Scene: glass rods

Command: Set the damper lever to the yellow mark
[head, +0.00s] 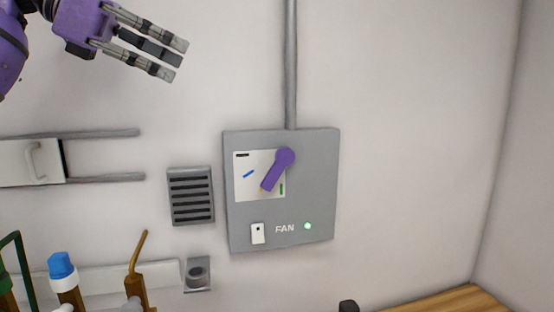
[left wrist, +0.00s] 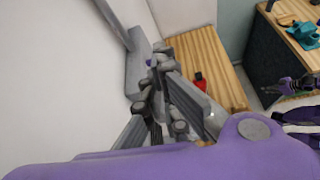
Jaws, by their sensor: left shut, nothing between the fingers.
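The damper lever (head: 274,173) is a purple handle on the grey FAN box (head: 328,180) on the wall. It pivots at its upper right end and points down and left. A sliver of the yellow mark (head: 262,189) shows at the lever's tip; the lever seems to cover the rest. The blue mark (head: 249,174), green mark (head: 282,189) and black mark (head: 241,155) show on the white plate (head: 241,192). My left gripper (head: 174,60) is shut and empty, up and left of the box, apart from the lever. It also shows in the left wrist view (left wrist: 165,90).
A white switch (head: 258,233) and a lit green lamp (head: 308,226) are on the box. A vent (head: 191,196) is left of it, and a conduit (head: 291,65) rises above. The wall right of the box is clear.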

